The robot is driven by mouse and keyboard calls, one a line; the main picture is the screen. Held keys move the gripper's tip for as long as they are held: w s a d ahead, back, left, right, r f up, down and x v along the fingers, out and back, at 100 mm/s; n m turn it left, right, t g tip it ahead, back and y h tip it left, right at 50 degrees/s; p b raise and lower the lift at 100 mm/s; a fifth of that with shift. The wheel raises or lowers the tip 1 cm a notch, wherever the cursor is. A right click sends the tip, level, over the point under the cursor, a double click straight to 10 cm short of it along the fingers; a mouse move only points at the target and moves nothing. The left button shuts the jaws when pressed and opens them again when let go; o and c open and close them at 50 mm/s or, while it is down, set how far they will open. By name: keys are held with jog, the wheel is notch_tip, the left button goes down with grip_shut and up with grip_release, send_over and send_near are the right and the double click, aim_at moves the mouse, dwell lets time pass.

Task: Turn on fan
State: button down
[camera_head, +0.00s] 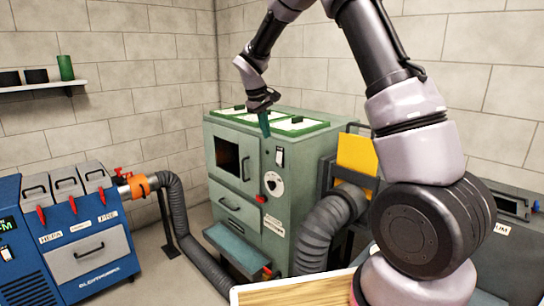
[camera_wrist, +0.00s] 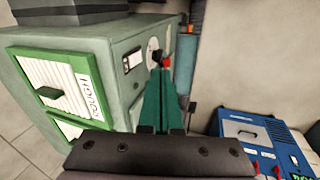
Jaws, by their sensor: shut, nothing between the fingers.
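No part is plainly marked as a fan. A green cabinet machine (camera_head: 235,180) stands in the middle of the head view. Its narrow side carries a black-and-white rocker switch (camera_head: 279,157), a round dial (camera_head: 273,183) and a red knob (camera_head: 262,199). The wrist view shows the rocker switch (camera_wrist: 133,60) and the dial (camera_wrist: 153,50) beyond my fingers. My gripper (camera_head: 265,130) points down near the cabinet's upper front corner, above the switch panel. Its teal fingers (camera_wrist: 160,95) are shut together and empty. I cannot tell whether they touch the cabinet, or which way the switch is set.
Green-framed white filter panels (camera_wrist: 50,85) lie on the cabinet's top. A blue machine (camera_head: 80,235) with red levers stands at the left. Grey ducts (camera_head: 325,225) join the cabinet on both sides. A yellow panel (camera_head: 356,153) stands behind right. A wooden-edged surface (camera_head: 290,285) is in front.

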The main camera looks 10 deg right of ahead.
aim_at(279, 157)
jog(key=shift+n+h, duration=0.3)
jog(key=shift+n, duration=0.1)
jog(key=w+f, duration=0.1)
jog(key=w+a+f, duration=0.1)
jog(key=w+f, duration=0.1)
jog(key=shift+a+f, duration=0.1)
jog(key=shift+a, duration=0.2)
jog(key=shift+f, duration=0.1)
jog(key=shift+w+d+f, duration=0.65)
jog(key=shift+d+f, duration=0.35)
jog(key=shift+f, duration=0.6)
jog(key=shift+w+d+f, duration=0.6)
jog(key=shift+d+f, duration=0.4)
jog(key=shift+f, duration=0.65)
jog(key=shift+w+d+f, duration=0.65)
jog(key=shift+d+f, duration=0.35)
jog(key=shift+f, duration=0.6)
